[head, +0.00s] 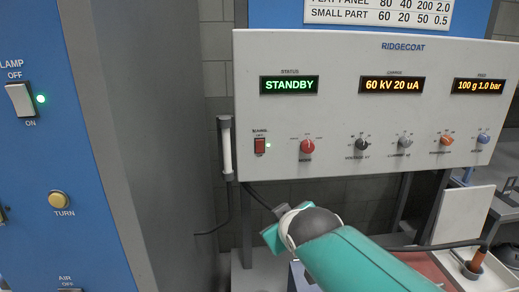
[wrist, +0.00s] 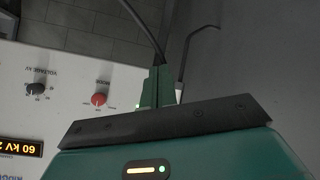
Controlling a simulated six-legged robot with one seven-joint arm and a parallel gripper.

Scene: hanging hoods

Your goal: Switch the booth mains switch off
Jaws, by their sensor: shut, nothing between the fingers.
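The booth mains switch (head: 260,147) is a small red rocker under a MAINS label, at the lower left of the white RIDGECOAT panel (head: 330,60). A green lamp (head: 268,145) beside it is lit. The rocker's tilt is too small to tell. My gripper (wrist: 159,72) is shut and empty in the wrist view, its green fingers together near the panel's edge. The switch is not clearly visible there; a small pale light (wrist: 138,105) shows beside the fingers. In the head view my wrist is below the switch, apart from it, and the fingertips are not clear.
The red mode knob (head: 307,146) is right of the switch, with several more knobs beyond. The STANDBY display (head: 289,85) is lit above. A white tube (head: 226,150) stands at the panel's left edge. The blue cabinet (head: 50,160) at left carries a lamp switch (head: 19,99).

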